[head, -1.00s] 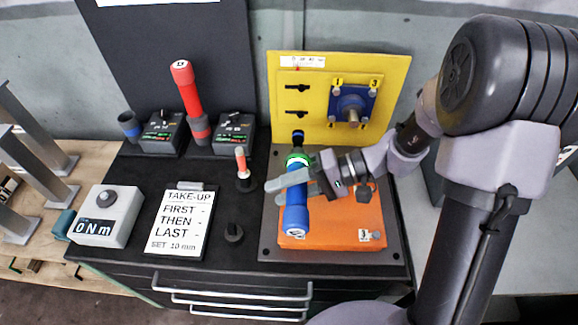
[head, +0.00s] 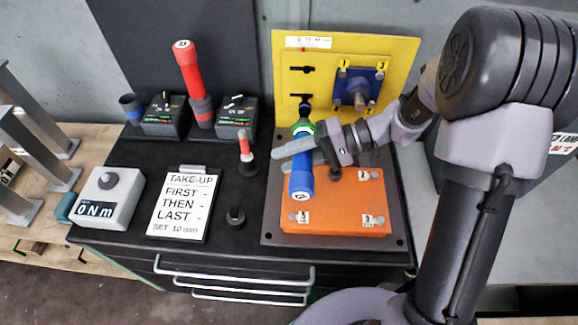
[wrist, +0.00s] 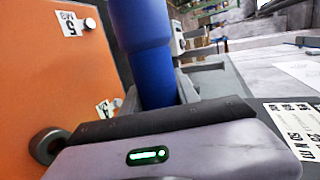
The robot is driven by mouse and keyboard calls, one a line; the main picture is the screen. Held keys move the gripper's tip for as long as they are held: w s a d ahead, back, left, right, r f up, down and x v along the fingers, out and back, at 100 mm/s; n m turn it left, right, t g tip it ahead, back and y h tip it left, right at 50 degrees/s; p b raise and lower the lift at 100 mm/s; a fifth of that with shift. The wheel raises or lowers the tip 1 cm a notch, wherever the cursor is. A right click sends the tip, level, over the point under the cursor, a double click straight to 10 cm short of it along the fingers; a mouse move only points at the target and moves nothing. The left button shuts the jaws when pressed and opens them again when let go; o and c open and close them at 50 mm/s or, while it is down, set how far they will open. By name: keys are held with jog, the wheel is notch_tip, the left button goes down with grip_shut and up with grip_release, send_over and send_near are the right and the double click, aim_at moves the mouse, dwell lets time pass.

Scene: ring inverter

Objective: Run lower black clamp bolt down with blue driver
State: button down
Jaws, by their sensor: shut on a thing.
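My gripper (head: 303,150) is shut on the blue driver (head: 301,182). It shows large in the wrist view (wrist: 147,50), between the jaws. The driver has a green ring and a dark tip that points up and away, toward the yellow panel (head: 390,50). The tip is at or very near the lower black clamp bolt (head: 305,97) on the panel; I cannot tell whether it is seated. The upper black clamp bolt (head: 301,69) is clear above it. A blue block (head: 372,82) with a round grey shaft sits to the right on the panel.
The orange block (head: 350,205) with numbered bolts lies below the gripper. To the left stand a red driver (head: 188,70) in a charger, a small red-tipped tool (head: 246,150), a card (head: 185,205) and a torque display (head: 108,195) reading 0 Nm.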

jog(key=shift+w, duration=0.9)
jog(key=shift+w+r+b, duration=0.1)
jog(key=shift+w+b, duration=0.2)
jog(key=shift+w, duration=0.9)
dwell(1.7)
jog(key=shift+s, duration=0.1)
jog(key=shift+s+b, duration=0.45)
jog(key=shift+s, duration=1.95)
